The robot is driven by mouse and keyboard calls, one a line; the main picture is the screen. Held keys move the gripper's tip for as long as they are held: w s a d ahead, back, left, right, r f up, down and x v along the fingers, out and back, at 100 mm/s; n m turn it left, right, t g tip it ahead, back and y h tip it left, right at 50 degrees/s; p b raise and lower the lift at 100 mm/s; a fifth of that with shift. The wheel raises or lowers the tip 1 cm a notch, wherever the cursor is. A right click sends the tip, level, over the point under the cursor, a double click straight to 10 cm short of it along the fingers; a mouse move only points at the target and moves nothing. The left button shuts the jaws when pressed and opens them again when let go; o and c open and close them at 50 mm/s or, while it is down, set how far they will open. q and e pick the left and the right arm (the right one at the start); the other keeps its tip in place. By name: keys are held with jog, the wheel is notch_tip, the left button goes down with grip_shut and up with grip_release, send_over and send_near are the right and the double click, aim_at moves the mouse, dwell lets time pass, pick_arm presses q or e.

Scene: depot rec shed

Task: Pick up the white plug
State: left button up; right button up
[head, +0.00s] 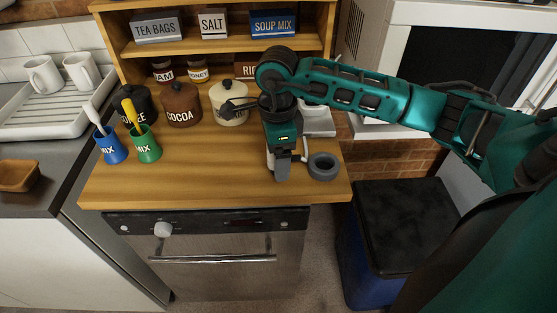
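My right gripper (283,172) points down over the right part of the wooden worktop, near its front edge. Its grey fingers overlap in this view, so I cannot tell whether they are open or shut, or whether anything is between them. A small pale piece (304,148) shows just right of the fingers; I cannot tell whether it is the white plug. No other thing is clearly the plug, and my arm hides part of the worktop behind it. My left gripper is not in view.
A grey ring (323,166) lies right of the gripper. A white object (318,122) stands partly hidden behind. Blue (110,146) and green (146,147) cups, a cocoa jar (181,106) and a cream jar (229,99) stand left. The front middle of the worktop (205,175) is clear.

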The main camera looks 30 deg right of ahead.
jog(key=shift+f, duration=0.3)
jog(key=shift+c, duration=0.4)
jog(key=c, duration=1)
